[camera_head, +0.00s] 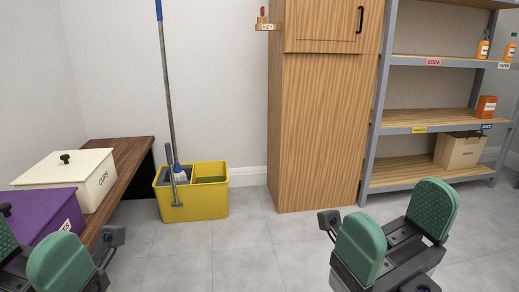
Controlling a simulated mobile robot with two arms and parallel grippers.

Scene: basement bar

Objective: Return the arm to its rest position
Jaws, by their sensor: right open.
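My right gripper (398,232) is in the lower right of the head view, with its two green finger pads apart and nothing between them. It hangs above the grey tiled floor, in front of the shelf unit. My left gripper (32,252) is at the lower left corner, partly cut off by the frame edge. Its green pads are apart, and it overlaps the view of a purple box (45,212). I cannot tell whether it touches the box. Both arms are mostly out of view.
A wooden cabinet (322,130) and a metal shelf unit (425,117) line the wall. The middle floor (240,245) is clear.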

